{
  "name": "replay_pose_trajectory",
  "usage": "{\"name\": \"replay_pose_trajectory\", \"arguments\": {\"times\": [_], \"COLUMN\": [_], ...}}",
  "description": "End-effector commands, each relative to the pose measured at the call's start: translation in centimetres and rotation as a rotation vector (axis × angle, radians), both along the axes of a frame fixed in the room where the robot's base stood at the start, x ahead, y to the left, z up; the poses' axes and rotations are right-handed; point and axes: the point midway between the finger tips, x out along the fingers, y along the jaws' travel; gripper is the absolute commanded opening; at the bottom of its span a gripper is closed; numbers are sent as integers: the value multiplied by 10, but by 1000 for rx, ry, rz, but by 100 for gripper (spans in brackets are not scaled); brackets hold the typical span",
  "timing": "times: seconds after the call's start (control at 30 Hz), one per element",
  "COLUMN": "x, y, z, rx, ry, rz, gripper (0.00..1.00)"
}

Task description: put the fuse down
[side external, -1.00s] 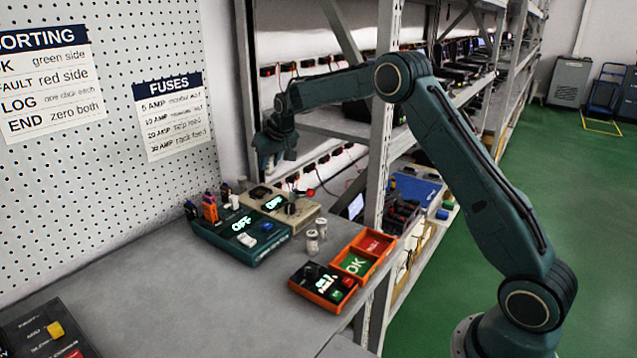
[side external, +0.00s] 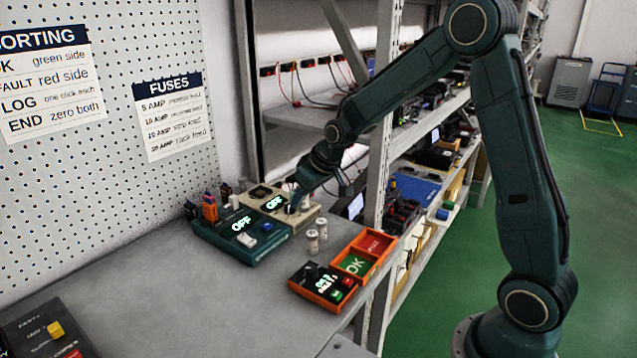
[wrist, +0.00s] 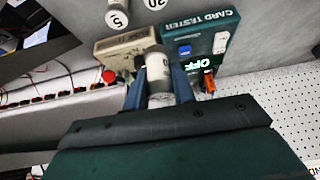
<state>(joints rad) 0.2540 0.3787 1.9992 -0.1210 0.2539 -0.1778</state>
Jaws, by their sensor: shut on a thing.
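My gripper (side external: 297,198) is low over the beige box (side external: 285,208) at the back of the bench. In the wrist view its blue fingers are shut on a pale cylindrical fuse (wrist: 158,70). The fuse's end overlaps the beige box in that view; I cannot tell whether it touches it. In the side view the held fuse is mostly hidden by the gripper.
The teal card tester (side external: 240,232), reading OFF, stands left of the beige box. An orange tray (side external: 352,268) with green OK and red sections and a small orange-edged counter box (side external: 322,287) are at the front right. A rack post (side external: 380,150) stands close by. The bench's middle is clear.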

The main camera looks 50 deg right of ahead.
Motion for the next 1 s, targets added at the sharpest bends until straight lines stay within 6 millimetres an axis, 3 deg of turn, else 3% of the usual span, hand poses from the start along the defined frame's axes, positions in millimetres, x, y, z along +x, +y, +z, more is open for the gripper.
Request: {"name": "replay_pose_trajectory", "arguments": {"times": [0.2, 0.3, 0.8, 1.0], "x": [-51, -66, -123, -141], "y": [14, 17, 8, 1], "z": [8, 18, 81, 96], "rx": [0, -2, -3, -2], "ry": [-4, -6, -3, -1], "rz": [166, 277, 883, 1040], "gripper": [0, 0, 0, 0]}}
